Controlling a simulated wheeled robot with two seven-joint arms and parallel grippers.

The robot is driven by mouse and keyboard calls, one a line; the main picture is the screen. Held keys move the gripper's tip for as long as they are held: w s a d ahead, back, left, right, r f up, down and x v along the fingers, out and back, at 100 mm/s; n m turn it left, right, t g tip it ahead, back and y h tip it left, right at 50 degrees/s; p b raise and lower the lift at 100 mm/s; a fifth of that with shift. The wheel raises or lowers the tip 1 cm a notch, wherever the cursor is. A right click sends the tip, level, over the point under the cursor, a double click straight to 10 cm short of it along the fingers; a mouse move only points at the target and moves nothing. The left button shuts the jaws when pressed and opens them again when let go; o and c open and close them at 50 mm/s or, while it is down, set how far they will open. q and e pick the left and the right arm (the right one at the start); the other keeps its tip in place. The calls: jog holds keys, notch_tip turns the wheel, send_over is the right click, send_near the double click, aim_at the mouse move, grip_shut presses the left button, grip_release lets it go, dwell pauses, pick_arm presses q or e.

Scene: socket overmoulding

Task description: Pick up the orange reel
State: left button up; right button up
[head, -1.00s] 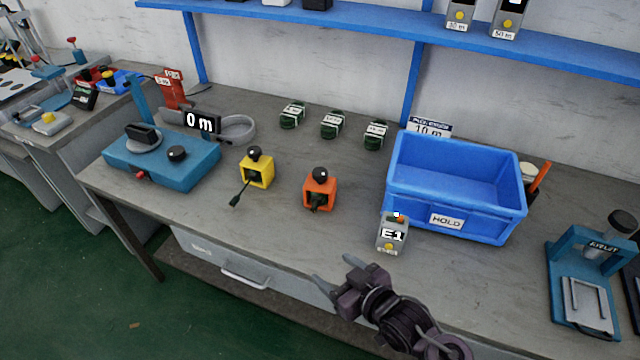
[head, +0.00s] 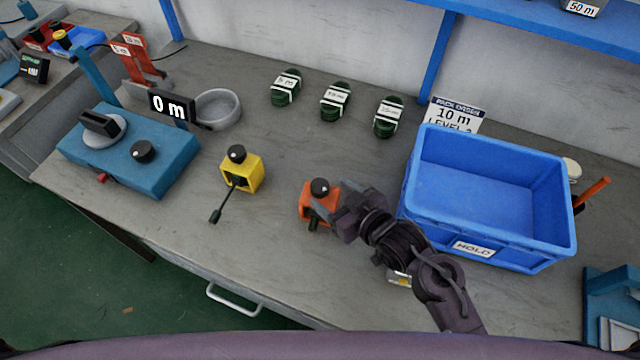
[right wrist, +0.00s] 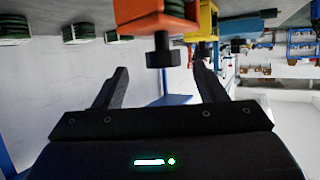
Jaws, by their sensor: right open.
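The orange reel (head: 306,208) stands on the grey bench, a small box shape with a black knob (head: 320,187) on top. My right gripper (head: 332,205) is open at its right side and hides part of it. In the right wrist view, which looks upside down, the orange reel (right wrist: 155,18) is at the top and its black knob (right wrist: 163,52) shows in line with the gap between my two open fingers (right wrist: 158,85). I cannot tell whether the fingers touch it. My left gripper is not in view.
A yellow reel (head: 242,175) with a dark cable end stands to the left. A blue HOLD bin (head: 490,245) stands to the right, close to my right arm. Several green coils (head: 336,102) lie behind. A teal machine (head: 150,165) with a 0 m display is at left.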

aim_at(322, 187)
jog(key=shift+w+a+f+p, duration=0.2)
jog(key=shift+w+a+p, duration=0.1)
jog(key=shift+w+a, duration=0.3)
jog(key=shift+w+a+f+p, duration=0.15)
jog(key=shift+w+a+p, duration=0.1)
jog(key=shift+w+a, duration=0.3)
jog(key=x, duration=0.3)
jog(key=shift+w+a+f+p, duration=0.15)
jog(key=shift+w+a+p, duration=0.05)
jog(key=shift+p, duration=0.1)
jog(key=c, duration=0.6)
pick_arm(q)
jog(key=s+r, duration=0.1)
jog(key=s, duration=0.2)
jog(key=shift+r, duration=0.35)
pick_arm(e)
grip_shut()
